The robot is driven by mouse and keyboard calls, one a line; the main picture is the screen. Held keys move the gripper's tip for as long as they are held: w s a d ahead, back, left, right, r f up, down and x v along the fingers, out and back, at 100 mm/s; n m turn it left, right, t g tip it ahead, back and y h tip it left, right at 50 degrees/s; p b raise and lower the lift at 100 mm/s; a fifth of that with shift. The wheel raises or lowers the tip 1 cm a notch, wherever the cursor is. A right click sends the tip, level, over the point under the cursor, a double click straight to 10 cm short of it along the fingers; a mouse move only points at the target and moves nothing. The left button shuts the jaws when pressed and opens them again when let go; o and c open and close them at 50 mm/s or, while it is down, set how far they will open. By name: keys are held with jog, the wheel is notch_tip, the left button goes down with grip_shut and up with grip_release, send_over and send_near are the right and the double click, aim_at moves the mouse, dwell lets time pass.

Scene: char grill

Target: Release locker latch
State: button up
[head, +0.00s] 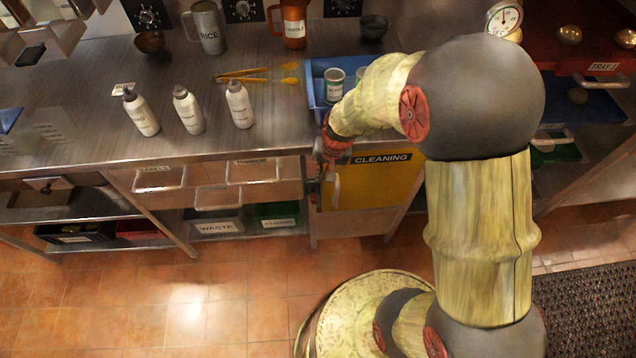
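The locker is a yellow-fronted cabinet (370,195) under the steel counter, labelled "CLEANING" along its top. Its door looks closed. A pale upright handle (336,190) shows near the door's left edge. My arm reaches over the counter's front edge, and my gripper (320,183) points down at the locker's upper left edge, close beside the handle. The fingers are small and dark here, so I cannot tell whether they are open or touch anything. The latch itself cannot be made out; my gripper and wrist cover that corner.
A blue tray (317,85) with cans sits on the counter above. White bottles (188,110), yellow tongs (245,75) and an orange jug (293,25) stand or lie nearby. The tiled floor before the locker is partly clear.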

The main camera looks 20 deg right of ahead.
aim_at(313, 196)
jog(key=b+x, duration=0.4)
jog(key=x, duration=0.6)
grip_shut()
jog(key=shift+s+a, duration=0.15)
jog(key=shift+s, duration=0.05)
jog(key=shift+p, duration=0.3)
